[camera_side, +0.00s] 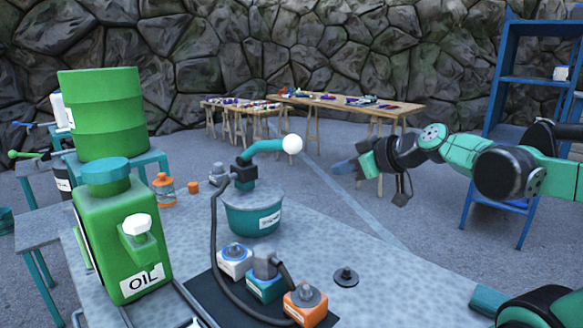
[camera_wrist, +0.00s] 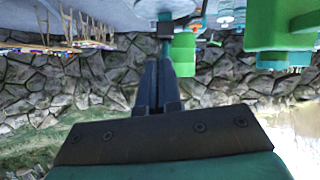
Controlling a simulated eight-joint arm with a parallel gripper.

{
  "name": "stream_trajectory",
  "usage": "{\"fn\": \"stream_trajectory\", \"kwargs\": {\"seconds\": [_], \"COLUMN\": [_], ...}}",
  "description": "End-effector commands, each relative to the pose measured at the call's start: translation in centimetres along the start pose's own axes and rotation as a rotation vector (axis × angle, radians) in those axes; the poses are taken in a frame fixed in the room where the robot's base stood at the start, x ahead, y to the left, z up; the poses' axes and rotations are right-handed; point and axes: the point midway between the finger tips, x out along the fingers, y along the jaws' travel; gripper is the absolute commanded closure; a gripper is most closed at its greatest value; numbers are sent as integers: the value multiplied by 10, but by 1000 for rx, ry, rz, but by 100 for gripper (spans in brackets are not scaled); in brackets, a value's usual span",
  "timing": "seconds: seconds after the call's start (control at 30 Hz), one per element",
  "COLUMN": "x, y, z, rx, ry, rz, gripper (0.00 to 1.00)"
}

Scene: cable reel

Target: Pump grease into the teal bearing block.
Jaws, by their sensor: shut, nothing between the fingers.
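The teal bearing block (camera_side: 266,286) sits on a dark mat between a white block (camera_side: 234,262) and an orange block (camera_side: 305,306). A grey coupler (camera_side: 265,264) with a black hose (camera_side: 214,235) appears seated on its top. The hose runs from the teal grease pump (camera_side: 252,216), whose teal lever (camera_side: 264,146) ends in a white ball (camera_side: 292,144). My gripper (camera_side: 338,167) is shut and empty, to the right of the ball and apart from it. Its closed fingers also show in the wrist view (camera_wrist: 152,82).
A green oil can (camera_side: 120,240) and a green drum (camera_side: 103,112) stand at left. A small black knobbed disc (camera_side: 346,277) lies on the grey bench (camera_side: 400,285). A blue shelf (camera_side: 502,120) and wooden tables (camera_side: 350,104) are behind. Space around my gripper is clear.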

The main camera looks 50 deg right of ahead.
Motion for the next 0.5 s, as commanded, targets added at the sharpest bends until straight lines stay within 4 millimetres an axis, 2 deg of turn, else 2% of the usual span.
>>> {"fn": "stream_trajectory", "kwargs": {"seconds": [0.03,0.1,0.23,0.4,0.5], "x": [-1,-4,-11,-19,-21], "y": [5,11,18,23,23], "z": [-21,-49,-92,-124,-131], "rx": [0,3,8,11,10], "ry": [10,25,50,70,75], "rz": [-9,-21,-40,-55,-58], "gripper": [100,100,100,100,100]}}
